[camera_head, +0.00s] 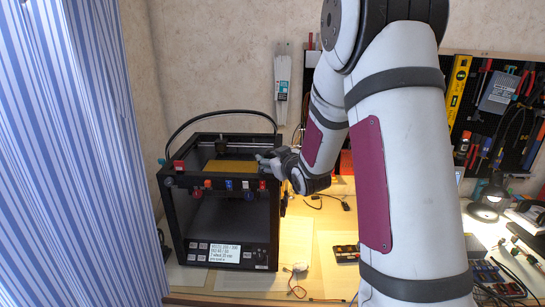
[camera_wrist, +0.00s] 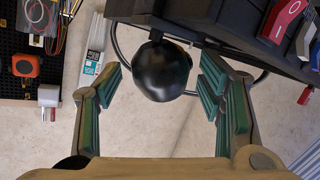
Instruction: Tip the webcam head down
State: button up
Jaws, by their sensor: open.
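The webcam head, a glossy black ball (camera_wrist: 160,72), is in the upper middle of the wrist view. It sits at the edge of a dark frame, on a short dark mount. My gripper (camera_wrist: 162,85) is open, with one green-padded finger on each side of the ball and a visible gap on both sides. I cannot tell how deep the ball lies between the fingers. In the head view my gripper (camera_head: 265,160) is at the upper right corner of the black 3D printer (camera_head: 220,210). The webcam is not distinct there, with my gripper and wrist over that corner.
Red, white and blue clips line the printer's top front edge. A black cable arches over the printer. A blue striped curtain (camera_head: 70,150) hangs at left. A tool pegboard (camera_head: 500,110) and a lit lamp (camera_head: 490,197) are at right. Small parts lie on the desk.

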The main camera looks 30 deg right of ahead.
jog(key=v, duration=1)
jog(key=shift+r, duration=0.1)
